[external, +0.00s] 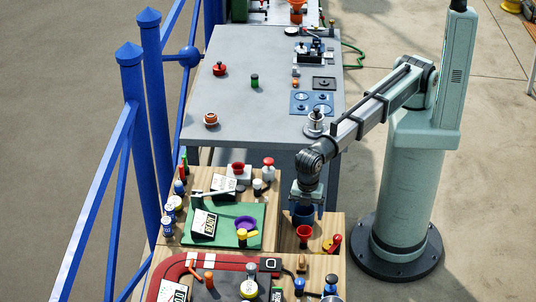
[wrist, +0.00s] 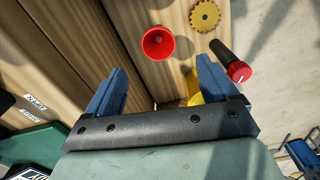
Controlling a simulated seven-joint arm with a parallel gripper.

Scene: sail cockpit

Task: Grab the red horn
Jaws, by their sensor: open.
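The red horn (external: 304,232), a small flared red cone, stands on the wooden top just below my gripper in the external view. In the wrist view the red horn (wrist: 158,43) shows its round open mouth, beyond the fingertips and near the middle of the gap. My gripper (external: 304,214) points down, close to the horn. Its blue fingers are spread wide and empty in the wrist view (wrist: 161,68). The horn appears apart from both fingers. Its lower part is mostly hidden in the wrist view.
A black handle with a red end (wrist: 231,62) lies right of the right finger. A yellow gear (wrist: 205,15) lies beyond it. A yellow piece (wrist: 193,86) is partly hidden by the right finger. A green board (external: 200,238) with a purple bowl (external: 246,223) is to the left.

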